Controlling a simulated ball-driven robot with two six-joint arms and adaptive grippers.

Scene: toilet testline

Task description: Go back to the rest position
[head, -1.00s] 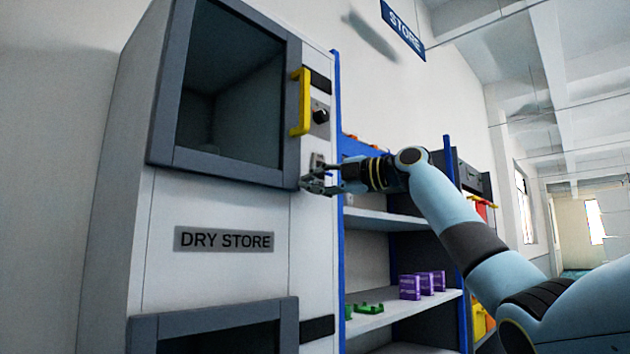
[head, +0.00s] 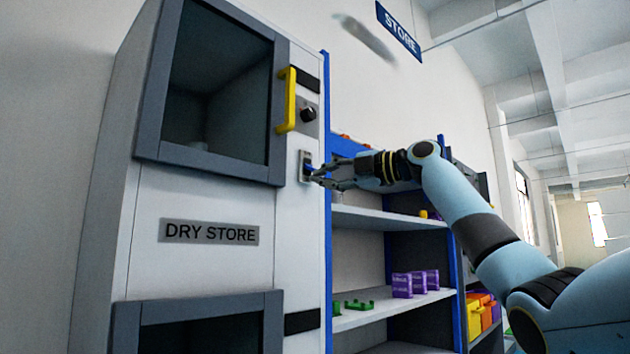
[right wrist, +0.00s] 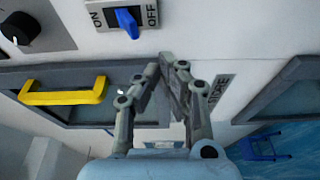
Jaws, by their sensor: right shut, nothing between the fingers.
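My right gripper (head: 322,176) is shut and empty in front of the dry store cabinet (head: 205,275). In the right wrist view its fingertips (right wrist: 168,62) meet just below the blue switch lever (right wrist: 128,20), with nothing between them. My left gripper is not in view.
The cabinet's upper door has a yellow handle (head: 288,100) beside a black knob (head: 308,114). An open shelf (head: 390,308) with purple boxes (head: 402,285) and green parts (head: 358,305) stands to the right, under my right arm. A STORE sign (head: 398,30) hangs above.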

